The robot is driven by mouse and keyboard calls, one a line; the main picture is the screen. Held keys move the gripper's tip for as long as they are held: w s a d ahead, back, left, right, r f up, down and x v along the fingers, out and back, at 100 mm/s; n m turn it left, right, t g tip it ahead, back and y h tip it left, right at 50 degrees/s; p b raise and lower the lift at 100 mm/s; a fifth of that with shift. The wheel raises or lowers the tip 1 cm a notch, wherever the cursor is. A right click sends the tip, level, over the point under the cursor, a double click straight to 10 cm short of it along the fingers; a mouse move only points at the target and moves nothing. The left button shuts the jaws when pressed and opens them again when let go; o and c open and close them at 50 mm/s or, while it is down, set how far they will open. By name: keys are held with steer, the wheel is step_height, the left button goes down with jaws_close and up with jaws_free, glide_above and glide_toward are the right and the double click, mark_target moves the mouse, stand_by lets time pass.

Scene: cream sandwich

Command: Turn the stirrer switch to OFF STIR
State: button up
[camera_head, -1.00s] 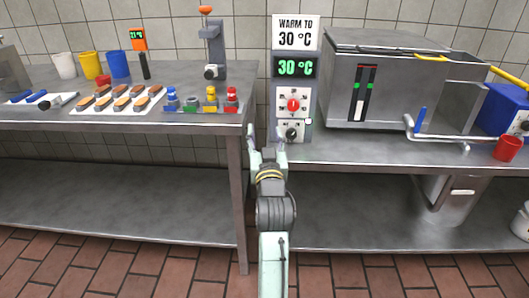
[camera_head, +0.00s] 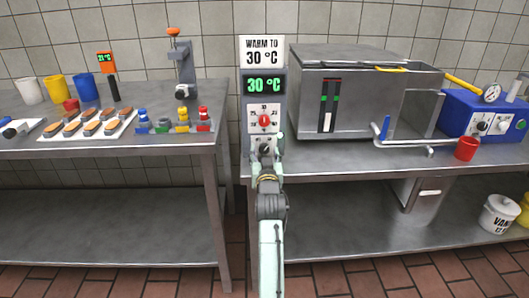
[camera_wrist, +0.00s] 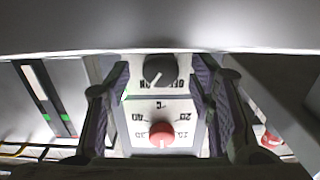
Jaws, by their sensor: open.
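The stirrer switch is a dark grey knob (camera_head: 265,149) on the lower plate of the control panel, below the red dial. It also shows in the wrist view (camera_wrist: 160,70), upside down, with small lettering beside it that is hard to read. My gripper (camera_head: 266,144) is open in front of this plate. In the wrist view its two fingers (camera_wrist: 163,88) stand on either side of the knob, apart from each other. I cannot tell whether a pad touches the knob, nor its exact setting.
The red temperature dial (camera_head: 264,121) sits just above the switch and also lies between the fingers' lines in the wrist view (camera_wrist: 162,135). The display (camera_head: 264,85) reads 30 °C. A steel tank (camera_head: 345,95) stands close on the right; the left table (camera_head: 215,144) ends just left.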

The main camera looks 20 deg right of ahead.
steer(key=shift+w, duration=0.2)
steer(key=shift+c, duration=0.2)
steer(key=c, duration=1.1)
steer(key=shift+c, duration=0.2)
steer(key=shift+n, duration=0.4)
steer(key=n+b, duration=0.3)
steer(key=n, duration=0.2)
steer(key=shift+f+n, duration=0.1)
steer(key=shift+n, duration=0.2)
steer(key=n+b, duration=0.1)
steer(key=n, duration=0.2)
steer(key=shift+n+b, duration=0.3)
steer(key=shift+b, duration=0.05)
steer(key=shift+n+b, duration=0.7)
steer(key=shift+n, duration=1.2)
